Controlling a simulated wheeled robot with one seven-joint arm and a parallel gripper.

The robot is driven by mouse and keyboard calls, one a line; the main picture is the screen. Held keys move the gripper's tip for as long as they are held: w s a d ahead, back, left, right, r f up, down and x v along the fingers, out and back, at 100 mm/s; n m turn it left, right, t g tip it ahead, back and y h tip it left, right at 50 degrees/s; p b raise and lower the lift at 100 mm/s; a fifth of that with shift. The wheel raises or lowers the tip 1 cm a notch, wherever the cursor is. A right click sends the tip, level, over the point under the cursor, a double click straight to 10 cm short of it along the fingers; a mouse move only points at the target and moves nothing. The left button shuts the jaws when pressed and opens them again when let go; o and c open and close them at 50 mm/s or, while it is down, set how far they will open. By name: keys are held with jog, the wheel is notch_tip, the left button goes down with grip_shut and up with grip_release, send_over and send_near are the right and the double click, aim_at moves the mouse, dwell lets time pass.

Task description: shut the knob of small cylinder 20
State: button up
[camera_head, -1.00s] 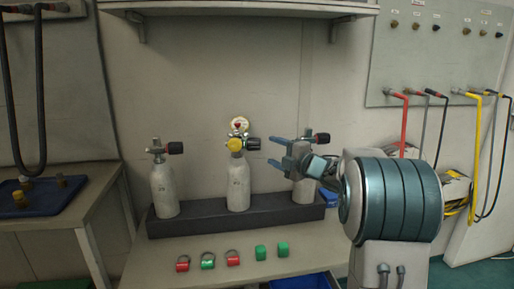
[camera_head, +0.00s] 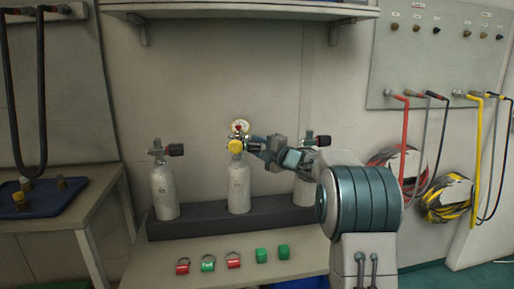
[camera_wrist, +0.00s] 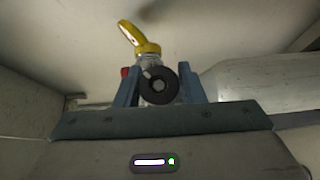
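Three pale small cylinders stand in a dark rack: left (camera_head: 164,192), middle (camera_head: 238,188) and right (camera_head: 304,190). Their numbers are too small to read, so I cannot tell which is 20. My gripper (camera_head: 256,144) is at the right side of the middle cylinder's valve. In the wrist view its blue fingers (camera_wrist: 158,84) are open on both sides of a dark round knob (camera_wrist: 158,86), with little gap.
The black rack (camera_head: 190,224) holds the cylinders on a bench. The right cylinder's dark knob (camera_head: 323,141) is close to my wrist. A shelf (camera_head: 240,10) hangs above.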

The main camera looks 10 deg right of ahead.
jog(key=shift+a, duration=0.15)
jog(key=shift+c, duration=0.4)
jog(key=shift+r+p, duration=0.1)
jog(key=shift+p, duration=0.25)
jog(key=p, duration=0.3)
jog(key=shift+r+m, duration=0.25)
jog(key=shift+m, duration=0.05)
jog(key=shift+g+p, duration=0.4)
jog(key=shift+p, duration=0.25)
jog(key=m+g+h+p, duration=0.1)
jog(key=m+g+p, duration=0.1)
jog(key=p, duration=1.1)
jog(key=shift+r+m+g+p, duration=0.1)
jog(key=shift+m+g+p, duration=0.2)
jog(key=shift+p, duration=0.1)
jog(key=m+g+p, duration=0.1)
jog(key=p, duration=0.8)
jog(key=shift+g, duration=0.4)
jog(key=shift+h+p, duration=0.3)
jog(key=shift+p, duration=0.3)
jog(key=shift+f+m+g+p, duration=0.5)
jog(key=shift+p, duration=1)
jog(key=shift+s, duration=0.1)
